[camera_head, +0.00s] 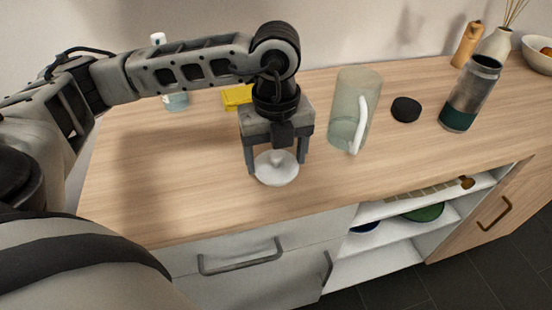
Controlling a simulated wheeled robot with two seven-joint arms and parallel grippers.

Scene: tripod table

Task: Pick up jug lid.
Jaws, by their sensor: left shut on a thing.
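The white round jug lid (277,172) is under my left gripper (277,160), near the front edge of the counter. The gripper points down and its fingers are shut on the lid, around its raised middle. I cannot tell whether the lid touches the counter. The clear jug (352,104) with a white handle stands upright and open to the right of the gripper. My right gripper is not in view.
The wooden counter (190,205) is clear at front left. A black round cap (406,109) and a dark tumbler (469,95) stand right of the jug. A yellow item (236,97) and a bottle (177,102) are behind my left arm. A vase (495,45) stands at back right.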

